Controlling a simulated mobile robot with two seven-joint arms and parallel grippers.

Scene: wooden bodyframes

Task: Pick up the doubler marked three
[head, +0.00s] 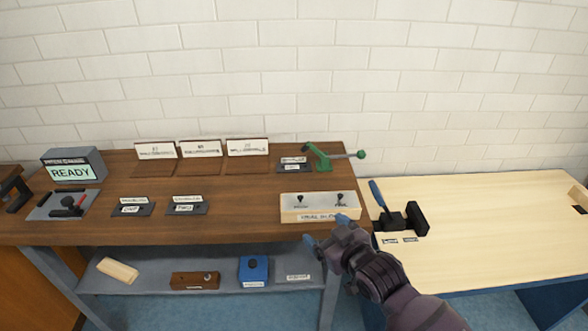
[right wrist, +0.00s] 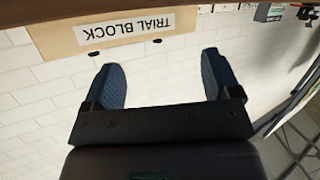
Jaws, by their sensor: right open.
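My right gripper (head: 327,232) is open and empty, in front of the near edge of the dark wooden bench, just below the trial block (head: 290,216). In the right wrist view its two fingers (right wrist: 160,78) stand wide apart with nothing between them. Two small dark plates with labels lie on the bench: a left plate (head: 131,210) and a right plate (head: 187,210) that seems to read "TWO". A third small labelled dark plate (head: 286,168) lies by the green clamp; its marking is too small to read. I cannot tell which piece is marked three. My left gripper is not in view.
The green toggle clamp (head: 323,161) stands at the bench's back right. Three white cards (head: 200,149) stand along the back. A READY display (head: 71,172) is at left. The lower shelf (head: 140,284) holds several blocks. A pale table (head: 480,210) with a blue-handled tool adjoins at right.

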